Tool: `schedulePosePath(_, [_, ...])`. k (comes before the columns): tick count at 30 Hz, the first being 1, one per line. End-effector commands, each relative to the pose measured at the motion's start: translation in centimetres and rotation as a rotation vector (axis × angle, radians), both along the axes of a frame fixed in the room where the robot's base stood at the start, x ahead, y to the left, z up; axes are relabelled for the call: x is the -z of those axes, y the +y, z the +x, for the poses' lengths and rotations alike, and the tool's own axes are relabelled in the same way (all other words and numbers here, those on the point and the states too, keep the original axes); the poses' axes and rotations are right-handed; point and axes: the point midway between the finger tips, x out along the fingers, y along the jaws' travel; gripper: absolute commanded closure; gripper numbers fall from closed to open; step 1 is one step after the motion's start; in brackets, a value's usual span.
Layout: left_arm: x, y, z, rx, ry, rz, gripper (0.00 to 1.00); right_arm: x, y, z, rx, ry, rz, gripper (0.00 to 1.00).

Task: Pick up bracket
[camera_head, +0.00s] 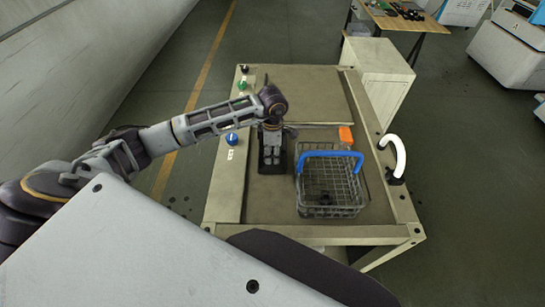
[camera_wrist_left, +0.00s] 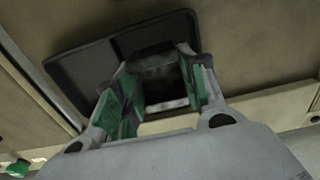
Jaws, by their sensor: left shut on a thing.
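My left gripper (camera_head: 271,163) reaches down over a dark shallow tray (camera_head: 264,191) on the bench top. In the left wrist view, the green-padded fingers of the left gripper (camera_wrist_left: 160,70) are shut on a dark bracket (camera_wrist_left: 165,76), which shows between them. The dark tray (camera_wrist_left: 85,68) lies behind the fingers. In the head view the bracket is hidden by the gripper. I cannot tell whether the bracket touches the tray. My right gripper is not in view.
A wire basket (camera_head: 331,208) with a blue handle (camera_head: 330,155) stands just right of the tray; a small dark thing lies inside it. An orange block (camera_head: 345,135) sits behind the basket. A white curved handle (camera_head: 399,152) rises at the right edge. Knobs line the left edge.

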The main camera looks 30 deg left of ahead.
Motion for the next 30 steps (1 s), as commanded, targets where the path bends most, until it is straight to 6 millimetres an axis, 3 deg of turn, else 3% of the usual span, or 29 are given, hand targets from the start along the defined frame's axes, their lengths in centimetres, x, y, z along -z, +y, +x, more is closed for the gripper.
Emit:
schedulePosePath(9, [-4.6, 0.0, 0.1, 0.000, -0.004, 0.000, 0.99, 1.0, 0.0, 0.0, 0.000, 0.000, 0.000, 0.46])
schedulePosePath(15, [-6.5, 0.0, 0.1, -0.001, -0.003, -0.001, 0.99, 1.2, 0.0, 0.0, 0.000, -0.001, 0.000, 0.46])
schedulePosePath(30, [-7.1, 0.0, 0.0, -0.001, -0.001, 0.000, 0.99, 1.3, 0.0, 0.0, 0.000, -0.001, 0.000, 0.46])
